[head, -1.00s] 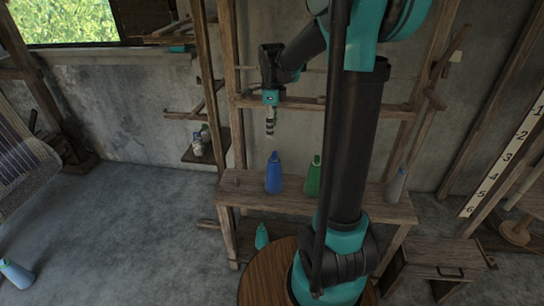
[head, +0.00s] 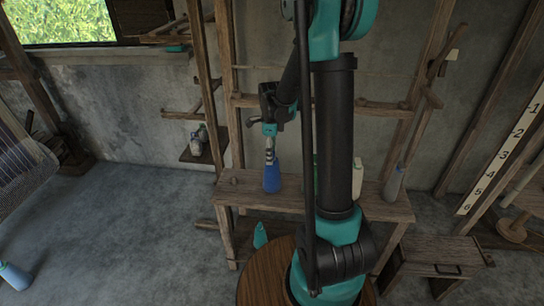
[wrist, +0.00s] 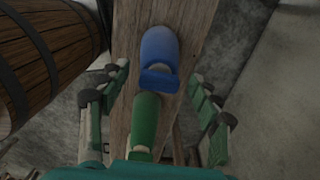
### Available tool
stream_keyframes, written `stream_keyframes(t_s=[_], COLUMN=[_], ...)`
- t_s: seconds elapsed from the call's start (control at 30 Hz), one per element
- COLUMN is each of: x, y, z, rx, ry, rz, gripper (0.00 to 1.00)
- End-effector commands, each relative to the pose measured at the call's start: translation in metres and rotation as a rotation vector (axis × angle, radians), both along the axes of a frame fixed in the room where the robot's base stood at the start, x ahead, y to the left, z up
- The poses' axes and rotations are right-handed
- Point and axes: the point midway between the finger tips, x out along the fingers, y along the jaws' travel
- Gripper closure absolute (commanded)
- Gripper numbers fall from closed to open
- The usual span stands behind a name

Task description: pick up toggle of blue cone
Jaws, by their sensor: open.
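The blue cone (head: 272,181) stands upright on the wooden bench, with its upper part hidden by my gripper (head: 270,157) in the head view. In the wrist view the blue cone (wrist: 160,47) lies ahead, and its darker blue toggle (wrist: 158,79) shows at the near end. My gripper (wrist: 158,77) is open, with one finger on each side of the toggle and visible gaps to both. I cannot tell whether the fingertips are level with the toggle.
The bench (head: 235,192) also bears a grey cone (head: 393,185) at its right end and a pale one (head: 357,177) partly behind my arm. A teal cone (head: 260,235) stands low in front. A wooden barrel (wrist: 50,55) is left in the wrist view.

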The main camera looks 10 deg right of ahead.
Motion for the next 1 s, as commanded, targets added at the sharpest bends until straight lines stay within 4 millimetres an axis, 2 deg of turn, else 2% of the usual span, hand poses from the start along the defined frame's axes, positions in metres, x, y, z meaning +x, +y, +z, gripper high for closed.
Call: stream_keyframes(t_s=[0.23, 0.53, 1.0], x=[0.0001, 0.0000, -0.0001], y=[0.0000, 0.0000, 0.0000], z=[-0.0011, -0.0009, 0.0037], rx=[0.000, 0.000, 0.000], ry=[0.000, 0.000, 0.000], rz=[0.000, 0.000, 0.000], gripper=[0.37, 0.73, 0.73])
